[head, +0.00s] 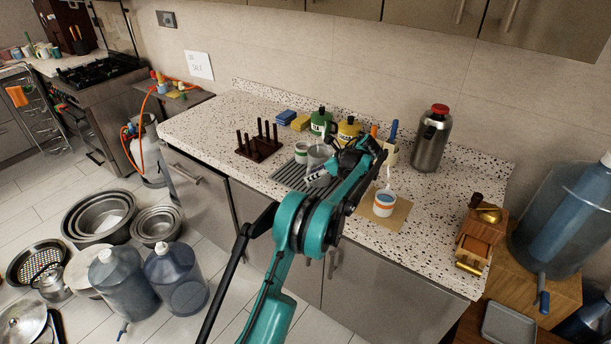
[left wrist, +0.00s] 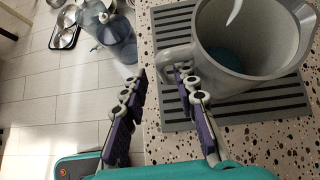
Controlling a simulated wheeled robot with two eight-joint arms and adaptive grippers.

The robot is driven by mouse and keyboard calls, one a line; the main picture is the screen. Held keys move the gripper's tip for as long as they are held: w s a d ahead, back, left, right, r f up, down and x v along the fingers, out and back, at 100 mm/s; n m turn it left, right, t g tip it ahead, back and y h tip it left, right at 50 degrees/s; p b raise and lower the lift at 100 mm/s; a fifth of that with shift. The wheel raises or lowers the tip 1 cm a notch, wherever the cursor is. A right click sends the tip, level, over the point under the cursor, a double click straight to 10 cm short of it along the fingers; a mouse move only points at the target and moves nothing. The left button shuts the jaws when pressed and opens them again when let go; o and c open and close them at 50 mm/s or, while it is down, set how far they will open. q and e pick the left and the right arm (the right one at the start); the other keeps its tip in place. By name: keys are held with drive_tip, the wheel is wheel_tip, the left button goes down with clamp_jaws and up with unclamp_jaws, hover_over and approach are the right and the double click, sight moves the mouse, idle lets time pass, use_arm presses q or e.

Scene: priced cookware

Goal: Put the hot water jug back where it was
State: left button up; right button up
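A grey jug (head: 318,155) with a side handle stands on a dark grey ribbed mat (head: 291,177) on the speckled counter. In the left wrist view the jug (left wrist: 238,82) fills the upper right, open at the top, with something bluish at its bottom. My left gripper (left wrist: 160,76) is open. Its fingertips are close to the jug's handle, one finger at the handle and the other apart to the left; I cannot tell whether they touch. In the head view my left gripper (head: 326,172) partly hides the jug. My right gripper is not in view.
A white cup (head: 385,203) with orange and blue bands stands on a brown mat. A steel flask (head: 432,140) with a red lid stands behind it. Green and yellow bottles (head: 348,129), a mug and a wooden peg rack (head: 258,145) are near the jug. Water bottles stand on the floor.

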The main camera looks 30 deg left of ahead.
use_arm(q)
drive_tip(key=s+d+r+n+t+h, duration=0.2)
drive_tip(key=s+d+r+n, duration=0.2)
drive_tip(key=s+d+r, duration=0.6)
drive_tip(key=s+d+r+n+t+h, duration=0.25)
drive_tip(key=s+d+r+n, duration=0.2)
drive_tip(key=s, duration=0.45)
drive_tip(key=s+d+f+n+h, duration=0.1)
drive_tip(key=s+d+f+n, duration=0.1)
drive_tip(key=s, duration=0.4)
drive_tip(key=s+d+f+n+t+h, duration=0.1)
drive_tip(key=s+d+f+n+h, duration=0.1)
drive_tip(key=s, duration=0.5)
drive_tip(key=s+d+f+n+t+h, duration=0.1)
drive_tip(key=s+d+f+n, duration=0.3)
drive_tip(key=s+d+n, duration=0.1)
drive_tip(key=shift+s+n+p, duration=0.35)
drive_tip(key=shift+s+p, duration=0.05)
drive_tip(key=shift+s, duration=0.25)
drive_tip(key=shift+d+t+h, duration=0.1)
drive_tip(key=shift+t+h, duration=0.15)
wheel_tip(320, 180, down, 4)
drive_tip(key=b, duration=0.3)
drive_tip(key=shift+r+b, duration=0.2)
drive_tip(key=shift+b, duration=0.15)
